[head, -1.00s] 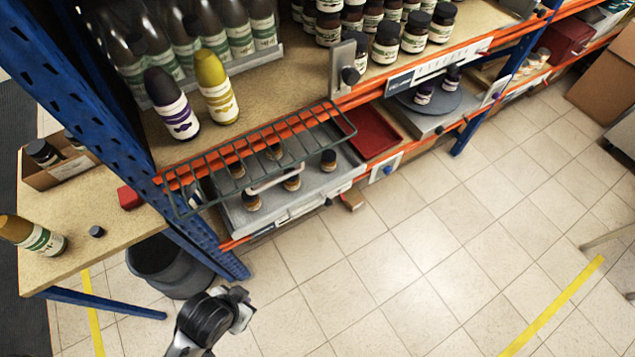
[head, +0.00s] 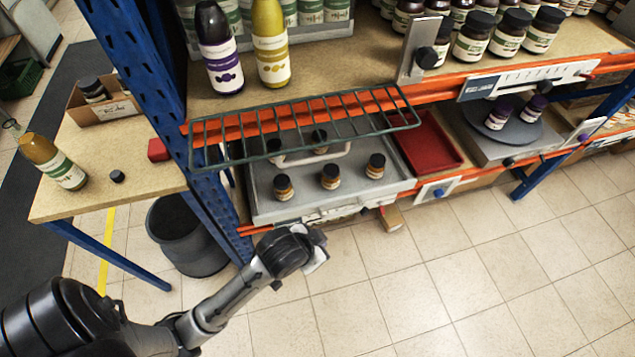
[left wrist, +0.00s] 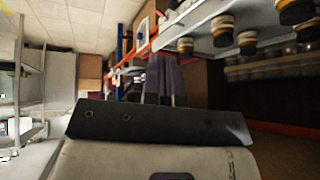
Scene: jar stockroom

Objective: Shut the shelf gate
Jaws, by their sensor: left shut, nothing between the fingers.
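The shelf gate (head: 300,128) is a dark green wire grille at the front of the upper shelf, along the orange beam. It juts outward over the lower tray rather than standing upright. A pale handle (head: 312,156) shows below its front edge. My left gripper (head: 318,252) is below the gate and in front of the lower tray, apart from both. Its fingers are hard to make out there. In the left wrist view its fingers (left wrist: 165,82) are together and empty, with tray jars beyond them at the upper right. My right gripper is out of view.
The grey lower tray (head: 262,205) holds several small jars. A blue upright (head: 140,75) stands left of the gate. Bottles, one dark (head: 215,50) and one yellow (head: 270,45), stand behind it. A grey bin (head: 185,240) is on the floor. The right floor is clear.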

